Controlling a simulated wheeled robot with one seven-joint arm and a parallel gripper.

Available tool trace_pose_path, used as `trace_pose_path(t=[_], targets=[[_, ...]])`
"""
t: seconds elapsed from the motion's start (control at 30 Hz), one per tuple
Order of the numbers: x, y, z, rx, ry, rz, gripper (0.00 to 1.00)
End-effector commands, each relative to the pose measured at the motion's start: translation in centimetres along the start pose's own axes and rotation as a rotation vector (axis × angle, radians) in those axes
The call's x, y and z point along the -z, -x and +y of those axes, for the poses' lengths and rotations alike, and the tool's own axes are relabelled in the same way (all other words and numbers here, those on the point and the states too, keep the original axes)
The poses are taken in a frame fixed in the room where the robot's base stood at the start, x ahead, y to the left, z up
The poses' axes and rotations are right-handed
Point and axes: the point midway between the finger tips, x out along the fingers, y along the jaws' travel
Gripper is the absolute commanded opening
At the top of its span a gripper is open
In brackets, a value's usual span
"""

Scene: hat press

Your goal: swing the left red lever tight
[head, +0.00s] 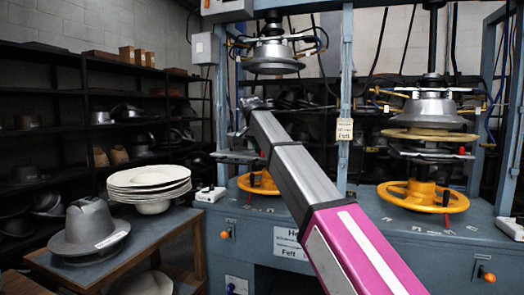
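The press has two small orange-red knobs on its front. A similar right knob (488,277) is at the right edge. My arm reaches from the lower right up toward the left press head. Its far end, where my gripper (251,103) seems to be, is above and a little right of the left knob, well apart from it in the picture. The fingers are too small and dark to tell open from shut.
A wooden table (150,262) at left holds a grey hat form (89,225) and a stack of pale hat brims (149,180). Left and right press heads (274,55) (430,108) hang above orange wheels (423,196). Dark shelves (95,135) line the back wall.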

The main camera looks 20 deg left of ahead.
Motion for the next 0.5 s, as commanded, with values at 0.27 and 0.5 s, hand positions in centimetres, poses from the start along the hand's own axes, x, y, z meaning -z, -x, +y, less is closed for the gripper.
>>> trace_pose_path(t=[0.27,0.5], targets=[[0.1,5.1,-0.1,0.002,0.000,0.001,0.32],[0.0,8.7,-0.1,0.001,0.000,0.000,0.32]])
